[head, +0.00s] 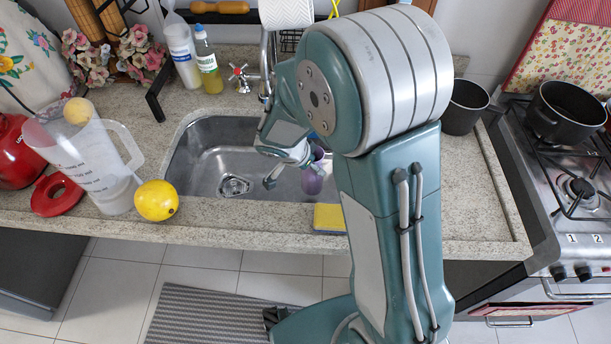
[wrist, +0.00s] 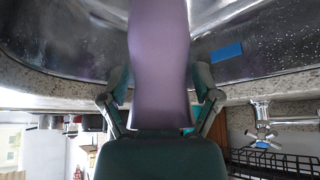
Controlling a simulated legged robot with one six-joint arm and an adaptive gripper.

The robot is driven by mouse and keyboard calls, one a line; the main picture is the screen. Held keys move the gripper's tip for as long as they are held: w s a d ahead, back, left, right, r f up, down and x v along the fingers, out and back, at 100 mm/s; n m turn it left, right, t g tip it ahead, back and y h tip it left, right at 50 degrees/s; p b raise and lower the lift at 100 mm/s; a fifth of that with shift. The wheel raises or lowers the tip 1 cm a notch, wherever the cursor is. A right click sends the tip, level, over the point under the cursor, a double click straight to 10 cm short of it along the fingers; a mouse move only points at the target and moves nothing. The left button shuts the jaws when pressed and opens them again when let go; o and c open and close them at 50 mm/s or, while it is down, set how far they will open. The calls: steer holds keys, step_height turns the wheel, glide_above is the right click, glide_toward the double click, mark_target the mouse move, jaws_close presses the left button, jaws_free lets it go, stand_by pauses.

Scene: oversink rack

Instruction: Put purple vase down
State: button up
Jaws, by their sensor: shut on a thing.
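The purple vase (head: 313,179) shows in the head view inside the right part of the sink (head: 210,160), partly hidden by my gripper and arm. My gripper (head: 294,167) is over the sink basin. In the wrist view the purple vase (wrist: 160,65) fills the middle, with one finger of my gripper (wrist: 161,108) on each side of it. The gripper is shut on the vase. The vase's far end runs out of the wrist picture, and I cannot tell whether it touches the sink floor.
A yellow sponge (head: 329,218) lies at the sink's front edge. A lemon (head: 156,200) and a clear pitcher (head: 95,165) stand left of the sink. A faucet (head: 267,65) rises behind it. A dark pot (head: 465,105) stands right of my arm. The basin's left side is clear.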

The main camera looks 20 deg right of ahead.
mark_target(315, 175)
steer(key=shift+d+f, duration=0.15)
steer(key=shift+f, duration=0.35)
steer(key=x, duration=0.2)
steer(key=s+x, duration=0.1)
steer(key=x, duration=0.1)
steer(key=shift+w+d+f, duration=0.1)
steer(key=shift+d+f, duration=0.1)
steer(key=shift+d, duration=0.05)
steer(key=shift+a, duration=0.75)
steer(key=o, duration=1.1)
steer(key=shift+a, duration=0.15)
steer(key=shift+c, duration=0.2)
steer(key=shift+o, duration=0.4)
steer(key=shift+d, duration=0.6)
steer(key=v, duration=1.1)
steer(key=s+d+r+n+t+y, duration=0.1)
steer(key=s+d+r+n+y, duration=0.1)
steer(key=s+r+n, duration=0.4)
steer(key=s+d+r+n+t+y, duration=0.1)
steer(key=s+d+r+n+y, duration=0.1)
steer(key=s+r+n, duration=0.4)
steer(key=s+r+y, duration=0.1)
steer(key=s+r, duration=0.4)
steer(key=shift+s+d+n+t+y, duration=0.3)
steer(key=shift+d+t, duration=0.05)
steer(key=shift+t, duration=0.05)
steer(key=shift+r, duration=0.1)
